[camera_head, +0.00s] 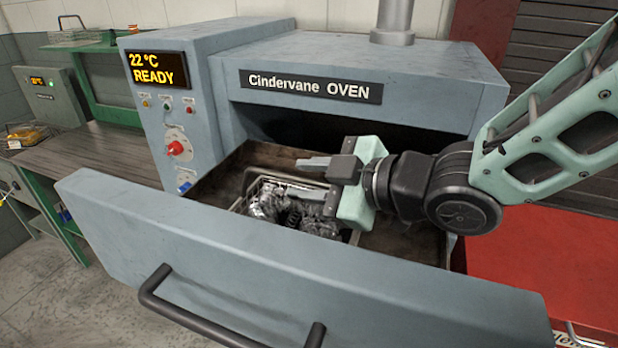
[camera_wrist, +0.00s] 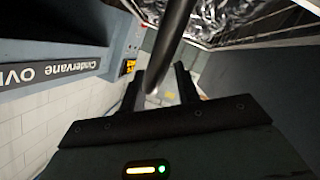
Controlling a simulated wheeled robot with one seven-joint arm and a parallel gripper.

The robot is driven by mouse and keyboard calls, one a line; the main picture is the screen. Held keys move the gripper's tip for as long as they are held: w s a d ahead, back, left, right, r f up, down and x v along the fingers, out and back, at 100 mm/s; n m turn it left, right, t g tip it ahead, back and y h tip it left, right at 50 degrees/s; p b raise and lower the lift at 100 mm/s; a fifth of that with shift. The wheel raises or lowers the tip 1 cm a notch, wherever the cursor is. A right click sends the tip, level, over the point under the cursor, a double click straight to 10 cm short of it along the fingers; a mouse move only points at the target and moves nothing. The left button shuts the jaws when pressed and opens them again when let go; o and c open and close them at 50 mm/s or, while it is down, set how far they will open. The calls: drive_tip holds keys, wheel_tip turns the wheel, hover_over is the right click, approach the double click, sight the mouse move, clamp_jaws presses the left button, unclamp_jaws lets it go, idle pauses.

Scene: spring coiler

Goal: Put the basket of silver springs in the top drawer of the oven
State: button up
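The wire basket of silver springs (camera_head: 243,203) sits inside the pulled-out oven drawer (camera_head: 290,275), towards its middle. The springs (camera_head: 290,214) are a shiny heap, partly hidden by my gripper. My gripper (camera_head: 312,170) is just above the basket, pointing left. In the wrist view, the two dark fingers (camera_wrist: 158,84) stand apart, with a dark rod, apparently the basket's handle (camera_wrist: 172,38), between them. I see a gap beside the rod, so the fingers look open. The basket and shiny springs (camera_wrist: 235,22) also show at the top right of that view.
The blue-grey oven (camera_head: 390,62) stands behind the drawer; its display (camera_head: 157,70) reads 22 °C READY. The drawer front has a black handle (camera_head: 225,320). A workbench (camera_head: 85,160) with another basket (camera_head: 28,137) is at left. A red surface (camera_head: 545,260) is at right.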

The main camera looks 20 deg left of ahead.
drive_tip(key=shift+r, duration=0.1)
drive_tip(key=shift+d+r, duration=0.1)
drive_tip(key=shift+r, duration=0.05)
drive_tip(key=b+v, duration=0.1)
drive_tip(key=v, duration=1)
drive_tip(key=shift+d, duration=0.4)
drive_tip(key=shift+s, duration=0.1)
